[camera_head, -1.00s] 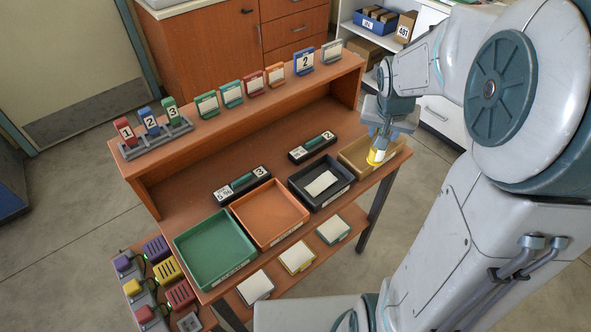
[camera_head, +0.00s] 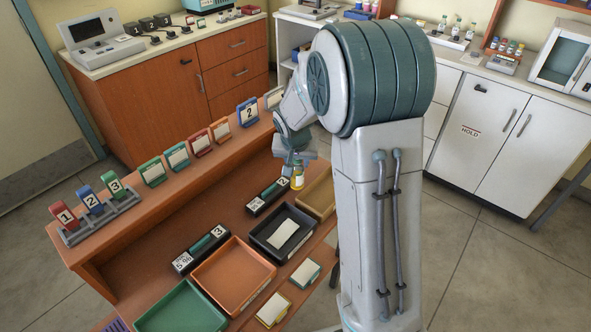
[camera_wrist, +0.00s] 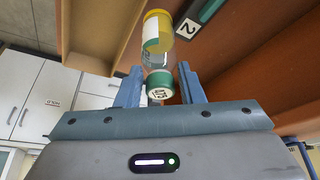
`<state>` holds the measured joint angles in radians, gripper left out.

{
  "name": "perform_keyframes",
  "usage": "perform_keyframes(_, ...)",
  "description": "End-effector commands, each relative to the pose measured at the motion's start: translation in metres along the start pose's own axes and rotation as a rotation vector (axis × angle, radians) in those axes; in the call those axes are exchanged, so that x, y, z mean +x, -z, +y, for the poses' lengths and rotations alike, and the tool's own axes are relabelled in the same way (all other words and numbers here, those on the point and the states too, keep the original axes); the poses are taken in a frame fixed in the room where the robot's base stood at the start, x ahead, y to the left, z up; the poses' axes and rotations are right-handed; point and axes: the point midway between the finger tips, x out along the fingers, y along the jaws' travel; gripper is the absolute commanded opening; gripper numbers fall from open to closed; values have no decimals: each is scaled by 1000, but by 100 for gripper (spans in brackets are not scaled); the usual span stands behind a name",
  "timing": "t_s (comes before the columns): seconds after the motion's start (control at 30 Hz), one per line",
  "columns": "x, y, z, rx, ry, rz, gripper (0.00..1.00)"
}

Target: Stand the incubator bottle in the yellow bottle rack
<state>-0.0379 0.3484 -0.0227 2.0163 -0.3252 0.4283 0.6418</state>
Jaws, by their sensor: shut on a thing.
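The bottle (camera_wrist: 158,40) is held in my gripper (camera_wrist: 160,76). In the wrist view it has a yellow end and label, a clear body and a green cap with a white printed top facing the camera. The two fingers stand on either side of it near the cap. In the head view the bottle (camera_head: 297,178) hangs upright below my gripper (camera_head: 295,163), over the desk beside the tan tray (camera_head: 320,195). The cap is hidden there. I cannot make out a yellow bottle rack in either view.
The orange desk carries a black tray (camera_head: 262,240), an orange tray (camera_head: 225,290) and a green tray (camera_head: 180,312). Its raised shelf holds upright cards (camera_head: 200,143). A white counter at the right back holds small bottles (camera_head: 456,28) and a white box-shaped device (camera_head: 563,55).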

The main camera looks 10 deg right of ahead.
Motion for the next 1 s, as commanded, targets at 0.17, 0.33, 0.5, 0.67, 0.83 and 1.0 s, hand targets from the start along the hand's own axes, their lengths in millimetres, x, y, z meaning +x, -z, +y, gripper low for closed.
perform_keyframes(0.17, 4, 1, -2, 0, -1, 0, 0)
perform_keyframes(0.33, 26, -9, -2, -1, -2, -4, 0)
perform_keyframes(0.5, 40, -14, -2, 1, -1, -1, 0)
perform_keyframes(0.67, 40, -14, -2, 2, -1, 1, 0)
perform_keyframes(0.83, 43, -15, -2, 1, -1, 1, 0)
perform_keyframes(1.0, 42, -15, -2, 1, -1, 0, 56)
